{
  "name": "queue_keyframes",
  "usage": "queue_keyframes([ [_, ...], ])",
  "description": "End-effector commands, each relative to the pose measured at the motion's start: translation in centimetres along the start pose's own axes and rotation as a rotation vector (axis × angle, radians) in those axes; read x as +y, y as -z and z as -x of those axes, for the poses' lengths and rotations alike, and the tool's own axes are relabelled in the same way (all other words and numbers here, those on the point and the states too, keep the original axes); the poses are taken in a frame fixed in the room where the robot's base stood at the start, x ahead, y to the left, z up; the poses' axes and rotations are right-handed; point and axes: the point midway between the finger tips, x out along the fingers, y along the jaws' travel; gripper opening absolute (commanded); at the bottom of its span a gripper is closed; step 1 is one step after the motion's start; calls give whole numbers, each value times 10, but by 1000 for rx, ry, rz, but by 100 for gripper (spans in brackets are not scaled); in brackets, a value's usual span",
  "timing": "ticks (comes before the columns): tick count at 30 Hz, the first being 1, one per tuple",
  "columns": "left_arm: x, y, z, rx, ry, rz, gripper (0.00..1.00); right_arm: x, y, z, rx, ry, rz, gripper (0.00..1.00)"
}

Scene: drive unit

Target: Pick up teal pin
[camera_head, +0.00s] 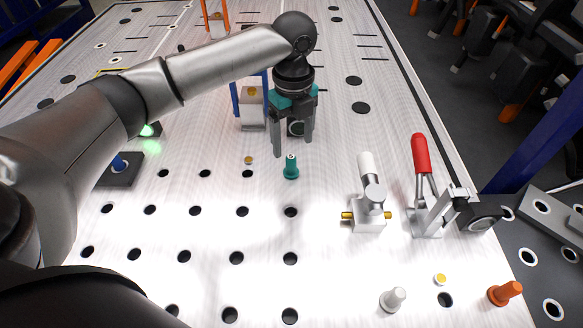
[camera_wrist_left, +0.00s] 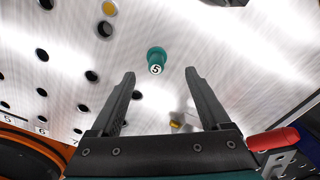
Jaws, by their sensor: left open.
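The teal pin (camera_head: 291,167) stands upright on the perforated light metal table, near its middle in the head view. In the left wrist view the two fingers of my left gripper (camera_wrist_left: 160,74) are spread wide apart and do not touch the pin. My right gripper is not in view.
A white-handled valve (camera_head: 370,195) and a red-handled toggle clamp (camera_head: 421,170) stand to the right. A white pin (camera_head: 393,299) and an orange pin (camera_head: 505,293) are at the front right. A blue-framed block (camera_head: 251,105) stands behind the gripper. Table around the teal pin is clear.

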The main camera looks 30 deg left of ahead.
Motion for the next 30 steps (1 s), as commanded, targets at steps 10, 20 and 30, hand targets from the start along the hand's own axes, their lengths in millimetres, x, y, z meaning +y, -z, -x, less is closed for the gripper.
queue_keyframes([
  [10, 3, 1, -32, 0, -2, 0, 80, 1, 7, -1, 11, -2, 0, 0],
  [20, 8, 2, -74, -1, 0, 0, 80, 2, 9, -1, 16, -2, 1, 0],
  [30, 8, 2, -75, -2, 1, -1, 70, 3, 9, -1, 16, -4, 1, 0],
])
